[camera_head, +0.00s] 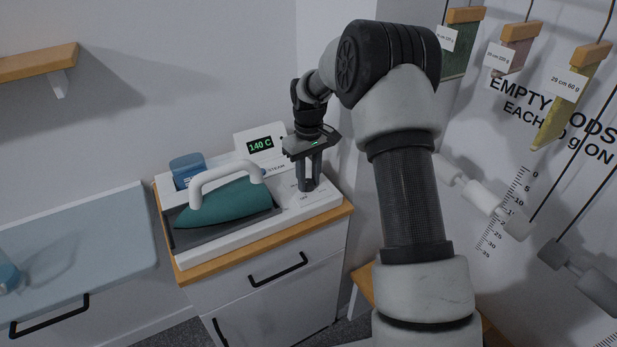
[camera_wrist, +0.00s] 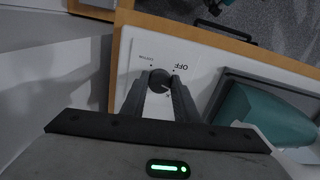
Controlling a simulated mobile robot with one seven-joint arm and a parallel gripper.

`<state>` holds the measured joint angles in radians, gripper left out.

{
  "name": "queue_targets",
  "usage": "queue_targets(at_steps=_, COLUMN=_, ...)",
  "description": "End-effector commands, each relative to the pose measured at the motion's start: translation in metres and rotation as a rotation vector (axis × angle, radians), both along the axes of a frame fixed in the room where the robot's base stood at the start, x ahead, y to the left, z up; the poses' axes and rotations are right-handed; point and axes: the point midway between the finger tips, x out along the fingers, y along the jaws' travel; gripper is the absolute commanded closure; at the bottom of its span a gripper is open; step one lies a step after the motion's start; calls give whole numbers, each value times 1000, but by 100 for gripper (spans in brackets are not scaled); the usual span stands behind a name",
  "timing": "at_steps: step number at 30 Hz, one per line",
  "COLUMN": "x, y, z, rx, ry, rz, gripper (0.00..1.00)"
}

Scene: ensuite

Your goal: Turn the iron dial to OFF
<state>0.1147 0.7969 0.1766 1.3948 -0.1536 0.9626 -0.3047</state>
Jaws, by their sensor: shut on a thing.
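The iron dial (camera_wrist: 160,80) is a small dark round knob on the white iron station (camera_head: 225,245). In the wrist view it sits between my two fingertips. An "OFF" label with a dot is printed beside it on the right, and another label too small to read is on the left. I cannot tell surely where the dial points. My gripper (camera_head: 308,187) reaches down onto the right end of the station and is shut on the dial; it also shows in the wrist view (camera_wrist: 159,90). In the head view the fingers hide the dial. The display (camera_head: 260,144) reads 140 C.
A teal iron (camera_head: 225,208) with a white handle rests on the station, left of my gripper; its teal body shows in the wrist view (camera_wrist: 265,118). A blue container (camera_head: 187,168) stands behind it. The station sits on a wood-topped cabinet (camera_head: 345,209).

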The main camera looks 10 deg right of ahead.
Motion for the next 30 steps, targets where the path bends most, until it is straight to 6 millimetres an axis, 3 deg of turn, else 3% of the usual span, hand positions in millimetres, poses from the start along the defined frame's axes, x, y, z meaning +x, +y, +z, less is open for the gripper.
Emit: queue_targets(at_steps=30, x=1, y=-2, z=0, rx=1, ry=4, rz=898, gripper=95)
